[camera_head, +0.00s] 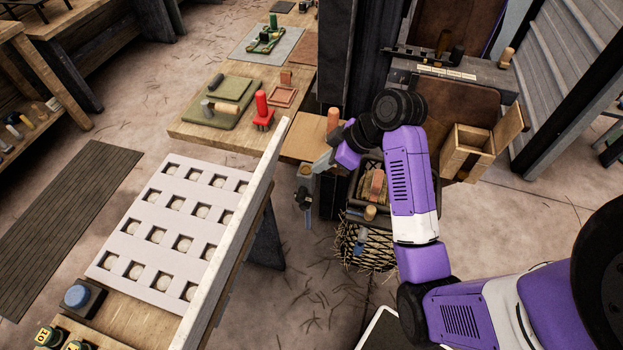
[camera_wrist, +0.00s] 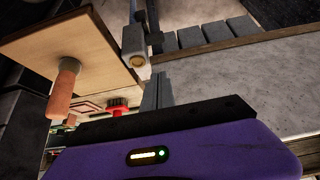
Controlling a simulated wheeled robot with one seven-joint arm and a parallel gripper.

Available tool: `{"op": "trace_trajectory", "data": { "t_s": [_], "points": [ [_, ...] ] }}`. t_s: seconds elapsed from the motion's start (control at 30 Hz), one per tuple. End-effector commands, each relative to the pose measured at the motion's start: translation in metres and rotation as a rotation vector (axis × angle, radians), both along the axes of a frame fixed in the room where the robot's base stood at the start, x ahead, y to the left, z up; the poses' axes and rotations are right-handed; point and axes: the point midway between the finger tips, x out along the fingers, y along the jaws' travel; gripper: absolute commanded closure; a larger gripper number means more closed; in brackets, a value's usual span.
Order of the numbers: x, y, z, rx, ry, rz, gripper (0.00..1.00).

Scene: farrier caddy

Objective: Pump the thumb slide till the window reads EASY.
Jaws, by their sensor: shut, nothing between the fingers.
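My gripper (camera_head: 322,161) is shut and empty beside the small wooden board at the workbench's end. Its grey fingers (camera_wrist: 157,90) are together in the wrist view. Just beyond the fingertips is a narrow grey upright part with a round brass-coloured end (camera_wrist: 138,60); it may belong to the thumb slide, but I cannot tell. I cannot tell whether the fingers touch it. In the head view, a grey and black device (camera_head: 304,185) hangs just left of and below my gripper. No window lettering is readable in either view.
An orange-brown handle (camera_head: 333,120) stands on the small board (camera_head: 303,142), close to my gripper. A dark caddy (camera_head: 355,212) lies below my arm. An open wooden box (camera_head: 464,153) stands at right.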

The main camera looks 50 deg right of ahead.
Motion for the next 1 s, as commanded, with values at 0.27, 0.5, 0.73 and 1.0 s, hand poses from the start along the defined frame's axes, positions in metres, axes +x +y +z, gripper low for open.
{"op": "trace_trajectory", "data": {
  "t_s": [0.27,0.5,0.73,1.0],
  "points": [
    [0.0,0.0,0.0,-0.001,0.0,0.001,0.92],
    [0.02,0.056,-0.045,0.01,0.014,0.132,0.53],
    [0.023,0.133,-0.175,-0.186,0.221,0.317,0.53],
    [0.006,0.14,-0.272,-0.689,0.437,0.495,0.53]
  ]
}}
